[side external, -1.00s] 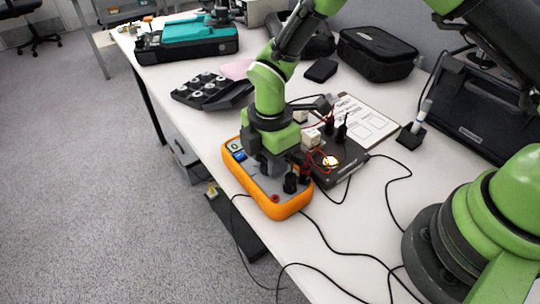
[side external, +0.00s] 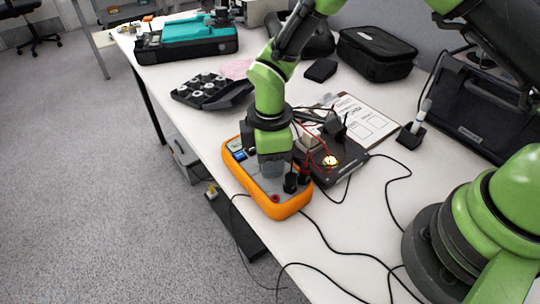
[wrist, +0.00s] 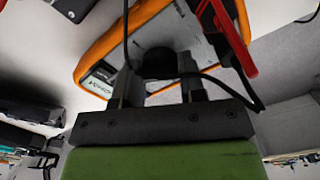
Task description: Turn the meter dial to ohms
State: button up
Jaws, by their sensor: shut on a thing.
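The orange meter (side external: 283,208) lies on the table with its grey face up. Its small screen (side external: 235,146) shows at the upper left end. Black plugs (side external: 290,183) stand in the sockets at its lower end. My gripper (side external: 272,172) points down over the middle of the meter and hides the dial in the side view. In the wrist view my gripper (wrist: 160,88) has its two fingers on either side of the round black dial (wrist: 157,63), shut on it. The orange meter rim (wrist: 95,58) surrounds it. The dial's pointer and setting cannot be read.
A dark box with a lit lamp (side external: 330,162) stands right of the meter, joined by red and black leads. A clipboard (side external: 365,120) lies behind it. A black tray (side external: 205,88) is at the upper left. Black cables trail over the table's front right.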

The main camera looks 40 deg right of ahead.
jog(key=shift+m, duration=1.2)
jog(key=o, duration=0.9)
notch_tip(320, 180, up, 10)
